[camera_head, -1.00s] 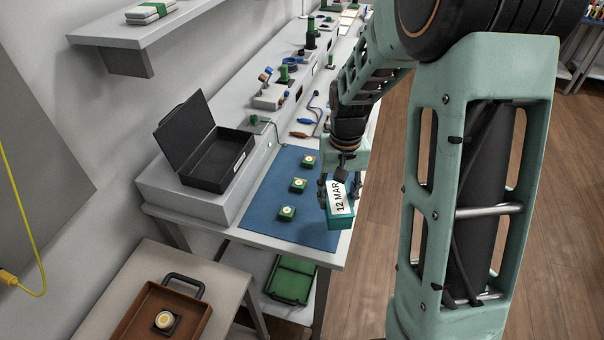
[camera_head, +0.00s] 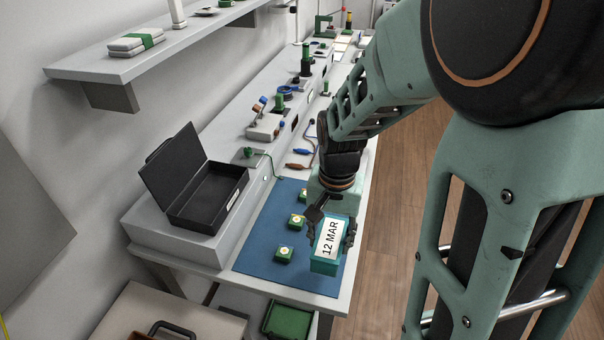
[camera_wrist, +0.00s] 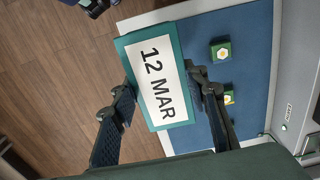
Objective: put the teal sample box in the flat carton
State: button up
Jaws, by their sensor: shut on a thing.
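The teal sample box (camera_head: 325,266) has a white label reading "12 MAR". My gripper (camera_head: 331,230) is shut on it, one finger on each side, and holds it over the right part of the blue mat. In the wrist view the box (camera_wrist: 182,30) sits between the two fingers (camera_wrist: 162,82), label facing the camera. No thing is clearly marked as the flat carton. A shallow black box (camera_head: 208,196) with its lid raised stands open and looks empty on a grey raised block left of the mat; it may be the flat carton.
Several small green blocks with pale round tops (camera_head: 284,254) lie on the blue mat (camera_head: 262,262). Tools and cables (camera_head: 300,152) fill the bench behind. A wall shelf (camera_head: 130,66) hangs at upper left. A green tray (camera_head: 288,320) sits below the bench.

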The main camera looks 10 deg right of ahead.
aim_at(326, 223)
jog(key=w, duration=0.1)
jog(key=w+f, duration=0.2)
jog(key=w, duration=0.1)
jog(key=shift+a+b, duration=0.1)
jog(key=shift+b, duration=0.3)
jog(key=w+f+b, duration=0.1)
jog(key=w+f, duration=0.1)
jog(key=w+f+b, duration=0.2)
jog(key=f, duration=0.1)
jog(key=shift+w+a+f, duration=0.15)
jog(key=shift+w+f, duration=0.05)
jog(key=shift+w, duration=0.15)
jog(key=shift+w+f+b, duration=0.15)
jog(key=shift+f+b, duration=0.55)
jog(key=shift+f, duration=0.15)
jog(key=shift+w+f+b, duration=0.1)
jog(key=shift+f+b, duration=0.6)
jog(key=shift+f, duration=0.15)
jog(key=shift+f, duration=0.15)
jog(key=o, duration=1.4)
